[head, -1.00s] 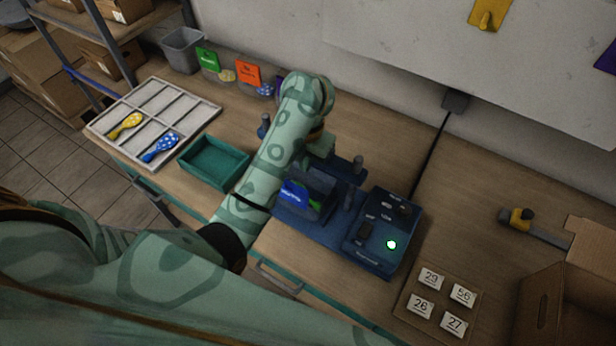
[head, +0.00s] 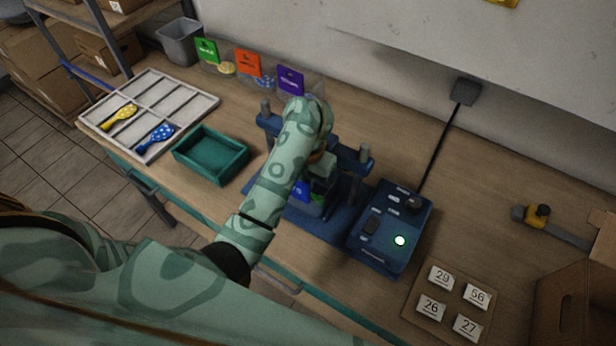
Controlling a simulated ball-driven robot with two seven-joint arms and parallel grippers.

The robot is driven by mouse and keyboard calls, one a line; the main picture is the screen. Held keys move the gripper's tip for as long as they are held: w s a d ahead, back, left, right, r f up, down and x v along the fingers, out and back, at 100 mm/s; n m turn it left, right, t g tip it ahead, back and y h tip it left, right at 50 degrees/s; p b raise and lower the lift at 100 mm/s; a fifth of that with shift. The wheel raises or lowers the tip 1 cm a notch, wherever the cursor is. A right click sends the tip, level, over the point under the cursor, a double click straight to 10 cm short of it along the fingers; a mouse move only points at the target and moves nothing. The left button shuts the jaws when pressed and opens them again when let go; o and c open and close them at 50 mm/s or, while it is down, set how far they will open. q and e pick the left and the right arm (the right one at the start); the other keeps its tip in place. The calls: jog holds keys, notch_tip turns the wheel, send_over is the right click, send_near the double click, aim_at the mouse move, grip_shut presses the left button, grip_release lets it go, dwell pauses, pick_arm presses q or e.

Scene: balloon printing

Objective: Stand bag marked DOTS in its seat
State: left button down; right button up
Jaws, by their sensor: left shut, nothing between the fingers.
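Three header cards stand in a row along the wall: green (head: 207,50), orange (head: 247,63) and purple (head: 290,80). Their print is too small to read, so I cannot tell which bag is marked DOTS. Small patterned balloons show by the green and orange cards; the purple one is partly behind my arm. My left gripper (head: 320,186) is over the blue press (head: 330,222), largely hidden by its own arm. It is shut and empty. No seat can be made out with certainty. My right gripper is not in view.
A pale divided tray (head: 180,98) holds a yellow balloon (head: 119,117) and a blue dotted balloon (head: 155,138). A teal bin (head: 211,155) stands left of my arm. A control box (head: 392,228) with a lit green button, number cards (head: 441,278) and a carton (head: 575,300) lie right.

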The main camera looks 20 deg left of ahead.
pick_arm(q)
jog(key=shift+s+r+p, duration=0.2)
jog(key=shift+s+p, duration=0.45)
jog(key=shift+p, duration=0.1)
jog(key=shift+s+a, duration=0.1)
jog(key=shift+s, duration=0.1)
jog(key=shift+f, duration=0.15)
